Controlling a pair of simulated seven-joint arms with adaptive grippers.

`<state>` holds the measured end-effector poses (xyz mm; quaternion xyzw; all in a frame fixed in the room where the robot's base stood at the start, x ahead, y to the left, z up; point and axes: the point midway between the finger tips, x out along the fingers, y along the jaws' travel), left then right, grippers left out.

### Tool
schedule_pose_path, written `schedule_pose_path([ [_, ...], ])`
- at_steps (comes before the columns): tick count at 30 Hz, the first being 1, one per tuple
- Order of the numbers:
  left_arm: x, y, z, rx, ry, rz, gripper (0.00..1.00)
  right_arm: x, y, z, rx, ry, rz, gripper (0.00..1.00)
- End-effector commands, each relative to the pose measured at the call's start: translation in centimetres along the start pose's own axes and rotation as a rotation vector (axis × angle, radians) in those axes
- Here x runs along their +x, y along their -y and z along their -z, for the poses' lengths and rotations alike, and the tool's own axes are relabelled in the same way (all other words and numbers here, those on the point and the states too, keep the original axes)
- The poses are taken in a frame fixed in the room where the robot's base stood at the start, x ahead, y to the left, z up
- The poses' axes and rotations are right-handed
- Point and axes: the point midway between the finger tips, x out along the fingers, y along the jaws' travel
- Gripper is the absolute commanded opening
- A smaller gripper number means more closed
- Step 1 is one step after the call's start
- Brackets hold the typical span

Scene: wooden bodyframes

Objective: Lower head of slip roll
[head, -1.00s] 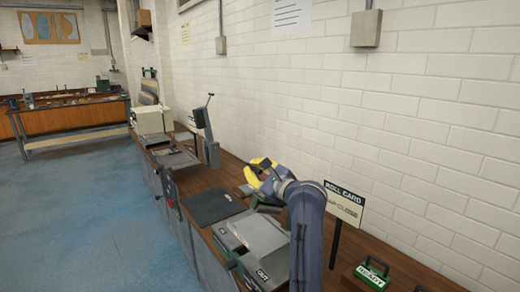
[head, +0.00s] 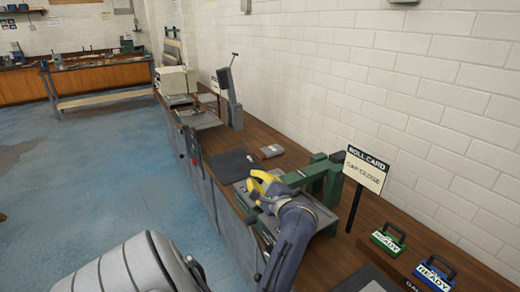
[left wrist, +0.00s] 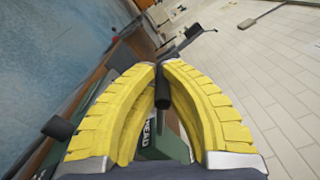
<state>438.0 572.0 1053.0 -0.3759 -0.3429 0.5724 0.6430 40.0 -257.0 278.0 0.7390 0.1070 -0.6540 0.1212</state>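The slip roll, with a green frame (head: 328,176) and a grey bed, stands on the wooden bench, partly hidden behind my left arm. My left gripper (head: 258,184) has yellow fingers and is over the front left part of the machine. In the left wrist view, the fingertips (left wrist: 163,66) close in around a black cylindrical handle (left wrist: 162,98), which sits between them. A green part labelled HEAD (left wrist: 165,140) shows below, between the fingers. The handle's lower end and the rolls are hidden. My right gripper is not in view.
Green (head: 388,238) and blue (head: 434,272) READY blocks lie further right. A dark mat (head: 229,166) and a tall grey lever tool (head: 231,95) are further back. The blue floor at left is open.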

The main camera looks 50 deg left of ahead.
Motion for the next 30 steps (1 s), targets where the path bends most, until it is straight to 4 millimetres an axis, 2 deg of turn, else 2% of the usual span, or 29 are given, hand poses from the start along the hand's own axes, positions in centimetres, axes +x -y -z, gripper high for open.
schedule_pose_path([
  [1,-0.14,-0.78,0.44,0.006,-0.01,-0.013,0.0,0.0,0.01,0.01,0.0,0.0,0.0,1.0],
  [3,-0.13,-1.04,0.48,0.007,-0.01,-0.015,0.0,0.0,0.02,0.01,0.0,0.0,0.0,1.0],
  [14,-0.07,-1.54,0.62,0.012,-0.012,-0.024,0.0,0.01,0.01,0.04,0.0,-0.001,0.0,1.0],
  [15,-0.07,-1.57,0.62,0.012,-0.012,-0.025,0.12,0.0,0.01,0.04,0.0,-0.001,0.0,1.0],
  [21,-0.02,-1.32,0.5,0.01,-0.009,-0.021,0.35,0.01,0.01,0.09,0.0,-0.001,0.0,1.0],
  [30,-0.24,-1.01,0.33,0.006,-0.005,-0.015,0.35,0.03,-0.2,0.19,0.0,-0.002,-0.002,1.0],
])
